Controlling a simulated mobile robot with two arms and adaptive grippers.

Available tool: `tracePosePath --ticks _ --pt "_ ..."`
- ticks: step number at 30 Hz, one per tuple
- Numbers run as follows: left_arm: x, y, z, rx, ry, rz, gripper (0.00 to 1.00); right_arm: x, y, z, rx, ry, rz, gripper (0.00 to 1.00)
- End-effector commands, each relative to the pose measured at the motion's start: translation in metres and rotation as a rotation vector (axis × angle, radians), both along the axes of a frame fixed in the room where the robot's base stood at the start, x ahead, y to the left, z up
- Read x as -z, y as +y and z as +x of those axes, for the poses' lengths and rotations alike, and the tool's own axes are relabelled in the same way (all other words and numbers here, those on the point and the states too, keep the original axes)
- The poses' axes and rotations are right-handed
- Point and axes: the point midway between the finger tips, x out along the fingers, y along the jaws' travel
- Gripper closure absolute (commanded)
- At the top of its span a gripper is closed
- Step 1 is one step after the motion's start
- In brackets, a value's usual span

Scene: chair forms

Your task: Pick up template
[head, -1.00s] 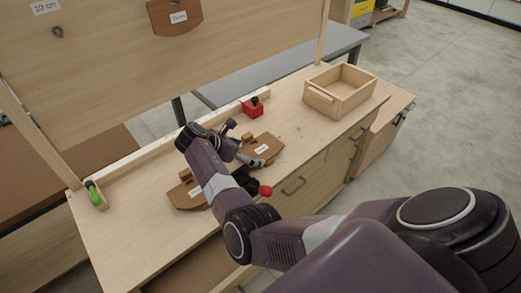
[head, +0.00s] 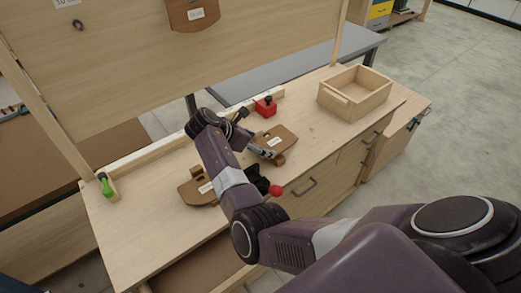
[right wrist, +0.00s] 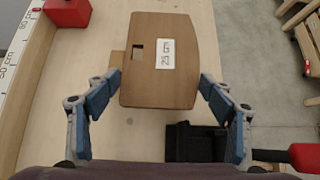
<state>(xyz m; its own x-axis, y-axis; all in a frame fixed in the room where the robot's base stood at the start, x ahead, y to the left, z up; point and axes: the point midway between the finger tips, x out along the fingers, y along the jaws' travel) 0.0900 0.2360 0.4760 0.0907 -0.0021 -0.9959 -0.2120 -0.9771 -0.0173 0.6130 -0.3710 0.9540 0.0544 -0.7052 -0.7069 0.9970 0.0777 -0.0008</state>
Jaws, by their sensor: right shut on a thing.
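A brown wooden template (head: 280,136) with a white label is above or on the workbench, its far edge near the red block. My right gripper (head: 262,152) is shut on it. In the right wrist view, the template (right wrist: 157,85) has a small square hole, and the fingers of my right gripper (right wrist: 160,86) press on its two side edges. A small gap under it cannot be made out clearly. A second brown template (head: 194,187) lies farther left on the bench, partly behind my arm. A third template (head: 185,14) is on the upright board. My left gripper is out of view.
A red block (head: 265,107) with a black knob stands by the back rail. An open wooden box (head: 352,100) is at the bench's right. A black tool with a red knob (head: 275,190) lies at the front edge. A green-handled tool (head: 105,187) lies at left.

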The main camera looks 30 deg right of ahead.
Motion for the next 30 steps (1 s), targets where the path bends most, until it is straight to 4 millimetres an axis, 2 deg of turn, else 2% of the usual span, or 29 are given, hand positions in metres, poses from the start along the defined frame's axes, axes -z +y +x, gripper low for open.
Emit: tracePosePath --ticks 12,15,21,30 --pt "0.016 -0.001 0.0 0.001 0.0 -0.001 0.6 -0.109 0.0 0.002 0.0 -0.009 0.0 0.63" --pt "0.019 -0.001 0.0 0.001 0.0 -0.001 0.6 -0.131 0.0 0.001 0.001 -0.006 -0.001 0.63" --pt "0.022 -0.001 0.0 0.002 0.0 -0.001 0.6 -0.157 0.0 0.001 0.0 -0.003 -0.001 0.63" --pt "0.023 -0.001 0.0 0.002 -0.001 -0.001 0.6 -0.165 0.0 0.0 0.0 -0.001 0.0 0.63"
